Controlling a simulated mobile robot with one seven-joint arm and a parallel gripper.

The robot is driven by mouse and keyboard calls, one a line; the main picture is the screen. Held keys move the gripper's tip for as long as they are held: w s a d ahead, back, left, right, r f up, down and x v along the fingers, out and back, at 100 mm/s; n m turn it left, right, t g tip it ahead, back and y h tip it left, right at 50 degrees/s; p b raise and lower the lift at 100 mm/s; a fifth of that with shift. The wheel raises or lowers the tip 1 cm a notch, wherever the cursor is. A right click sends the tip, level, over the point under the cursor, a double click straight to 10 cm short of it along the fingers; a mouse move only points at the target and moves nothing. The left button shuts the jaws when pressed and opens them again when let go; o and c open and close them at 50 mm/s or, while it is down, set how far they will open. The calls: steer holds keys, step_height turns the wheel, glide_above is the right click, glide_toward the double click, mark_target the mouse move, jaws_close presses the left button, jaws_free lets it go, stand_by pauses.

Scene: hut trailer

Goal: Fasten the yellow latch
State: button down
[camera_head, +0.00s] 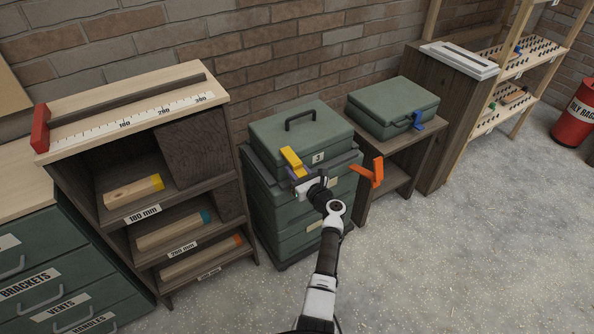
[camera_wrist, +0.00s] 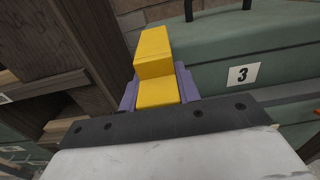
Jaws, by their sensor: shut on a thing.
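The yellow latch (camera_head: 291,159) is at the front left of the green case (camera_head: 276,132) marked 3. My gripper (camera_head: 299,172) is at the latch, in front of the case. In the wrist view the stepped yellow latch (camera_wrist: 154,52) stands up against the case front (camera_wrist: 268,65). The purple fingers of my gripper (camera_wrist: 158,91) are on both sides of its lower part, shut on it. An orange latch (camera_head: 371,173) sticks out to the right of the stack. Whether the yellow latch is fully seated on the case is hard to tell.
The case sits on a green drawer stack (camera_head: 269,222). A wooden shelf (camera_head: 248,240) with blocks stands close on the left. On the right, a low table (camera_head: 400,150) bears another green case (camera_head: 392,103) with a blue latch (camera_head: 417,121). The floor (camera_head: 450,260) in front is clear.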

steer(key=shift+s+f, duration=0.15)
steer(key=shift+f, duration=0.4)
stand_by(0.4)
steer(key=c, duration=1)
jaws_free()
steer(key=shift+r, duration=0.25)
steer(key=b+v, duration=0.1)
steer(key=v, duration=1.2)
steer(key=shift+s+d, duration=0.25)
